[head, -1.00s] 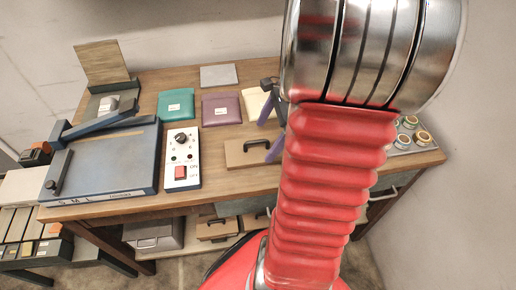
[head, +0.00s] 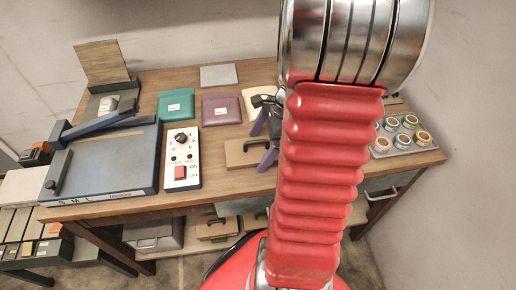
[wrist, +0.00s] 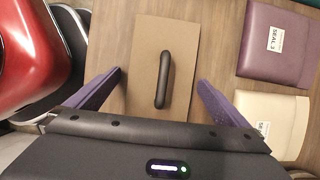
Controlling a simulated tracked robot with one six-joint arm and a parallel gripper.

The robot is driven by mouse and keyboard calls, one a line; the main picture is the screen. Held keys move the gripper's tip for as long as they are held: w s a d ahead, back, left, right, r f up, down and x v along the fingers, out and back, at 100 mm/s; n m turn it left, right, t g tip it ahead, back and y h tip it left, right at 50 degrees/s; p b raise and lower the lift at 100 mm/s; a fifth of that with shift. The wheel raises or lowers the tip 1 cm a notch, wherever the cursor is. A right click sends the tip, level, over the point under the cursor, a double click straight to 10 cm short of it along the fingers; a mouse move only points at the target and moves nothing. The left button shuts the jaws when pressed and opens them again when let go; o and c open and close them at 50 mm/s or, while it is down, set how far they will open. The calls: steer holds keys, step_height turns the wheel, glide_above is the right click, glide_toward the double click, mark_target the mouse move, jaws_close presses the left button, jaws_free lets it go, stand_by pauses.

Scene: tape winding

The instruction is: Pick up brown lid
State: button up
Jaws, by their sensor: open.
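The brown lid (head: 236,153) is a flat brown panel with a black bar handle, lying on the wooden table near its front edge. In the wrist view the lid (wrist: 148,45) lies below my gripper (wrist: 160,79), and its black handle (wrist: 162,80) stands between the two spread purple fingers. My gripper (head: 265,138) is open and empty, at the lid's right side in the head view. My red arm hides the table right of it. Whether the fingertips touch the lid cannot be told.
Purple (head: 221,109) and teal (head: 176,105) cases and a cream case (head: 257,101) lie behind the lid. A control box with a red switch (head: 181,171) stands left of it. A tray of tape rolls (head: 402,135) is at the right.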

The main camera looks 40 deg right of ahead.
stand_by(0.4)
steer(key=c, duration=1.1)
